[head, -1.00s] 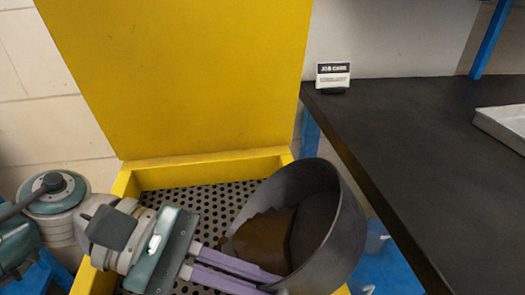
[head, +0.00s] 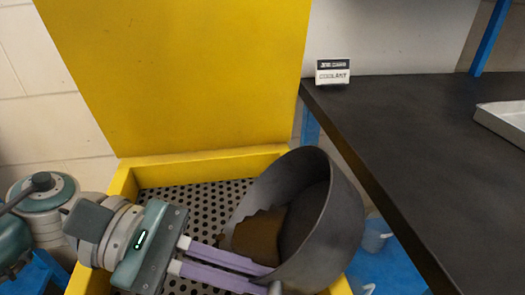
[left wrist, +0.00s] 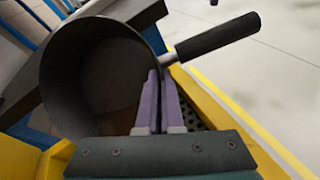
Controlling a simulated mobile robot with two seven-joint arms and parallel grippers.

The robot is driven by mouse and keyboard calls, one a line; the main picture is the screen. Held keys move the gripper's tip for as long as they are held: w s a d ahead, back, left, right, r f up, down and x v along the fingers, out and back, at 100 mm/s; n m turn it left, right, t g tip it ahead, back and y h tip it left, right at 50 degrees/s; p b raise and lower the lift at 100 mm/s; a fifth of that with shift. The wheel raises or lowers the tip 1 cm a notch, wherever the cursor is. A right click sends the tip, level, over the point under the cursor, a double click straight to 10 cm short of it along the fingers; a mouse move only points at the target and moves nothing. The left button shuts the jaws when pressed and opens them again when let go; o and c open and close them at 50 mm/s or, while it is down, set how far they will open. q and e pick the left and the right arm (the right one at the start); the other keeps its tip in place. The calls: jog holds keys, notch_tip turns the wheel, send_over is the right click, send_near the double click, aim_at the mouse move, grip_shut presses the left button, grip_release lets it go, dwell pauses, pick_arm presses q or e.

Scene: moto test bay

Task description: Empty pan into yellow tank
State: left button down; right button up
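The dark grey pan (head: 345,225) is tipped on its side above the yellow tank (head: 125,185), its mouth facing left in the head view. Brown liquid (head: 262,235) with a jagged edge lies at the pan's lower lip; the left wrist view shows brown inside the pan (left wrist: 75,75) too. The tank's lid stands open behind its perforated grate (head: 195,200). My left gripper (head: 262,280), with purple fingers, is shut on the pan's wall near the black handle (left wrist: 220,37), one finger inside and one outside. My right gripper is in neither view.
A black bench (head: 430,130) stands to the right, with a small sign card (head: 333,72) at its corner and a metal tray (head: 505,120) at its right. A pale bucket (head: 376,236) stands below the bench. Free floor shows in the left wrist view.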

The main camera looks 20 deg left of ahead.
pick_arm(q)
jog(key=shift+a+r+h+b, duration=0.35)
jog(key=shift+h+b, duration=0.35)
jog(key=shift+h, duration=0.1)
dwell(0.4)
jog(key=shift+s+a+r+t+h+b, duration=0.15)
jog(key=shift+a+r+t+h+b, duration=0.2)
jog(key=shift+h+b, duration=0.3)
jog(key=shift+s+a+r+t+h+b, duration=0.1)
jog(key=shift+a+t+h+b, duration=0.15)
jog(key=shift+a+h+b, duration=0.3)
jog(key=shift+h, duration=0.3)
